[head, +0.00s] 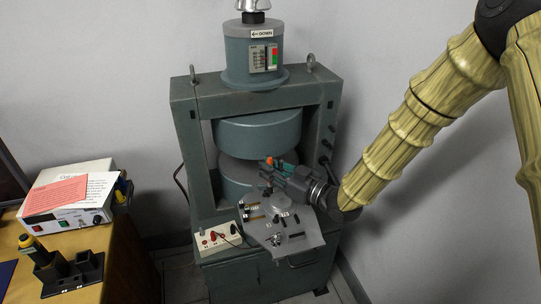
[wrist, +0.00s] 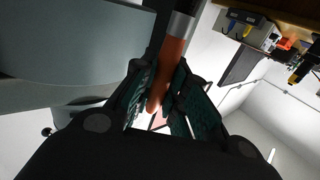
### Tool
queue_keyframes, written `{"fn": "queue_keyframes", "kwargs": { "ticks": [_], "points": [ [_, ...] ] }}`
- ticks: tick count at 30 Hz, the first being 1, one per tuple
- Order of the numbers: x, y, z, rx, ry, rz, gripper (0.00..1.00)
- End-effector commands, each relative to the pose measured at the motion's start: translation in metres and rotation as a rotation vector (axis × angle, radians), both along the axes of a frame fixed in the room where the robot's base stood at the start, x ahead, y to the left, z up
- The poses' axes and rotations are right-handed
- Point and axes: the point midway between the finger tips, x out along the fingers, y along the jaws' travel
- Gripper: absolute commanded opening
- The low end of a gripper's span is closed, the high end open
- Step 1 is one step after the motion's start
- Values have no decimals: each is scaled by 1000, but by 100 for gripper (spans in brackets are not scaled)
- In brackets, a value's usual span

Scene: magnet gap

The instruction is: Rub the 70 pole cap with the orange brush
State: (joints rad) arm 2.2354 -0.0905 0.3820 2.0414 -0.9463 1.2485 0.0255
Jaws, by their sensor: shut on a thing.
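My gripper (head: 279,168) is in front of the gap of the big grey-green magnet (head: 184,135). In the wrist view, my gripper (wrist: 160,85) is shut on the orange brush (wrist: 173,58), with its orange handle between the dark finger pads and a silver band above. The brush tip is out of the wrist view. In the head view a bit of orange shows at the fingers (head: 269,161). The magnet's upper round pole (head: 258,131) and lower round pole (head: 232,171) face each other across the gap. I cannot read a 70 mark on any cap.
A grey shelf (head: 300,243) with several small parts and labels juts out below my gripper. A wooden bench (head: 120,268) at left holds an instrument (head: 70,218) and a black holder (head: 88,267).

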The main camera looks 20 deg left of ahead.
Motion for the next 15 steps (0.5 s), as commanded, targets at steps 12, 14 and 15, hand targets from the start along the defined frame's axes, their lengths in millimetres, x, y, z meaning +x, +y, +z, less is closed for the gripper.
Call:
{"fn": "queue_keyframes", "kwargs": {
  "ticks": [12, 14, 15],
  "points": [
    [-1, 1, 38, 1, 1, 2, 0],
    [-1, 2, 40, 0, 1, 3, 0],
    [-1, 2, 41, 0, 1, 3, 0]
  ]
}}
